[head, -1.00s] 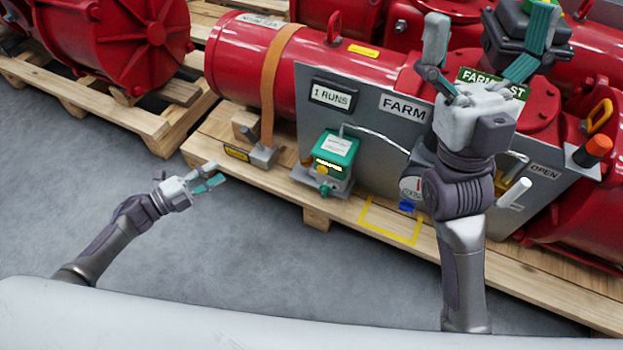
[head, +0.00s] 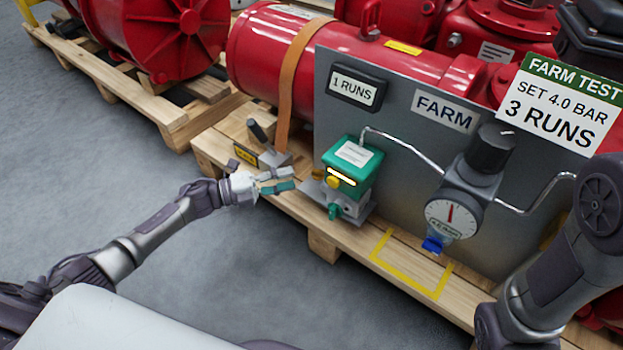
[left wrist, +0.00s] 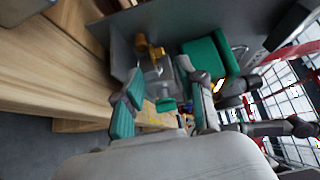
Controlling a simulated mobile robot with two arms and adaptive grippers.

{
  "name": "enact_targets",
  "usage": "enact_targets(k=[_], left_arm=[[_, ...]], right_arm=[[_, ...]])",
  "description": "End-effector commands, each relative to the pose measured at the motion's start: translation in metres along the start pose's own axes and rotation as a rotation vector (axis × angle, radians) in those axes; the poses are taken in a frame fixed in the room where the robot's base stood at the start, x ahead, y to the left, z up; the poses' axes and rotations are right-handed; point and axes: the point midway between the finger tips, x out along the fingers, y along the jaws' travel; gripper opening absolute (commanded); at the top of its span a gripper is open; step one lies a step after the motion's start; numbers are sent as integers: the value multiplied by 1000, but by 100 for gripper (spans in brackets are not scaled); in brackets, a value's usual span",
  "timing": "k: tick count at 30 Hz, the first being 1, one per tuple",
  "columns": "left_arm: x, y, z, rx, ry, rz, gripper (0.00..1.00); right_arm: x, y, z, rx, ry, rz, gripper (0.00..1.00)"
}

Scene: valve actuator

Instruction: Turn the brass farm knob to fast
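A brass knob (head: 318,173) sits low at the left side of the green valve actuator (head: 352,165), close to my left gripper's fingertips. It also shows as a brass fitting (left wrist: 150,48) in the left wrist view, beyond the fingers. A round yellow part (head: 333,182) is on the actuator's front. My left gripper (head: 283,180) is just left of the actuator, its fingers apart and empty; in the left wrist view (left wrist: 165,108) there is a clear gap between them. I cannot tell whether a fingertip touches the knob. My right arm stands at the right, its gripper out of the head view.
A grey FARM panel (head: 400,140) stands behind, with a pressure gauge (head: 452,217) and a black regulator knob (head: 490,148). A small lever block (head: 262,150) is behind my left gripper. A yellow-outlined square (head: 408,283) on the pallet is empty. A "3 RUNS" sign (head: 560,100) stands right.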

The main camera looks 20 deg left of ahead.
Motion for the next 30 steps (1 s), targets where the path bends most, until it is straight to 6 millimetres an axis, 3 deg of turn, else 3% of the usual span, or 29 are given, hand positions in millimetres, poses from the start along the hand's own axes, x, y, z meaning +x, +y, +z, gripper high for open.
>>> enact_targets(k=[3, 9, 15, 23, 30], left_arm=[[27, 4, 0, 3, 2, -3, 40], [56, 2, 0, 2, 0, -2, 40], [67, 1, 0, 0, -1, 0, 40], [68, 0, 0, 0, -1, 0, 40], [68, 0, 0, 0, -1, 0, 0]], right_arm=[[-15, -3, -5, 0, 0, 0, 100], [-26, -5, -9, 0, 0, 0, 100], [-29, -6, -10, 0, 0, -1, 100], [-29, -6, -10, 0, 0, -1, 100], [-29, -6, -10, 0, 0, -1, 100]])
